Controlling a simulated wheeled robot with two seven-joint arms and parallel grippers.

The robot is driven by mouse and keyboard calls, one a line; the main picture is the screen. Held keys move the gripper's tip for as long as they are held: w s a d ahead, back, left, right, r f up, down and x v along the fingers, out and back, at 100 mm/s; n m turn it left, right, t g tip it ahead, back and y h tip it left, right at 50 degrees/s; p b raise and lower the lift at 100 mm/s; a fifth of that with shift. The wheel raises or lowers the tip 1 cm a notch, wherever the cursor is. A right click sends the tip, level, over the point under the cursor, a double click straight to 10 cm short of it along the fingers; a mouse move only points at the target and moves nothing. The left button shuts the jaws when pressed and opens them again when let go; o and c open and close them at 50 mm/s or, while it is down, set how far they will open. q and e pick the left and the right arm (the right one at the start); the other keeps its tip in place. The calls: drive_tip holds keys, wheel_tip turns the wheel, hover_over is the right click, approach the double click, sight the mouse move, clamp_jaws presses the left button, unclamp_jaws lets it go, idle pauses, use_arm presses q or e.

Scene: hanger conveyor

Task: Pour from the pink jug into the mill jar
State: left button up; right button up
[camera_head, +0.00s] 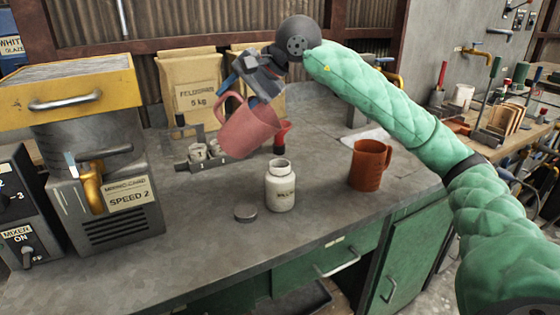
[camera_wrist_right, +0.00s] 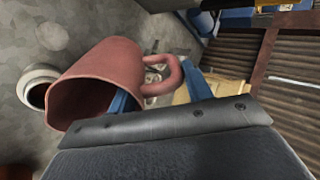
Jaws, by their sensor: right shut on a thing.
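My right gripper (camera_head: 250,92) is shut on the pink jug (camera_head: 248,130) and holds it in the air above the bench. The jug is tilted, its mouth leaning down to the right. The mill jar (camera_head: 280,187) is a small white labelled jar standing upright and open on the bench, below and to the right of the jug. In the right wrist view the jug (camera_wrist_right: 100,80) fills the middle, its mouth facing the lower left beside the jar's open top (camera_wrist_right: 37,88). No stream shows, and the jug's contents are hidden. My left gripper is not in view.
A grey round lid (camera_head: 246,213) lies left of the jar. An orange-brown jug (camera_head: 370,166) stands to the right. Small weights in a rack (camera_head: 205,154) and a paper sack (camera_head: 197,92) stand behind. A mixer (camera_head: 100,150) stands left. The bench front is clear.

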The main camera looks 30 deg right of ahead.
sight(233, 117)
drive_tip(key=shift+w+a+f+g+h+p, duration=0.2)
drive_tip(key=shift+g+h+p, duration=0.5)
drive_tip(key=shift+p, duration=0.9)
drive_tip(key=shift+w+a+f+g+h+p, duration=0.15)
drive_tip(key=shift+g+h+p, duration=0.5)
drive_tip(key=shift+p, duration=0.95)
drive_tip(key=shift+w+a+f+g, duration=0.1)
drive_tip(key=shift+g, duration=0.15)
drive_tip(key=shift+f+h+p, duration=0.25)
drive_tip(key=shift+f+p, duration=0.05)
drive_tip(key=shift+f+g+h+p, duration=0.15)
drive_tip(key=shift+g+h+p, duration=0.3)
drive_tip(key=shift+p, duration=0.45)
drive_tip(key=shift+f+g+h+p, duration=0.25)
drive_tip(key=shift+f+g+p, duration=0.05)
drive_tip(key=shift+g+p, duration=0.1)
drive_tip(key=shift+f+g+h+p, duration=0.4)
drive_tip(key=shift+f+g+p, duration=0.1)
drive_tip(key=shift+f, duration=0.55)
drive_tip(key=shift+r, duration=0.15)
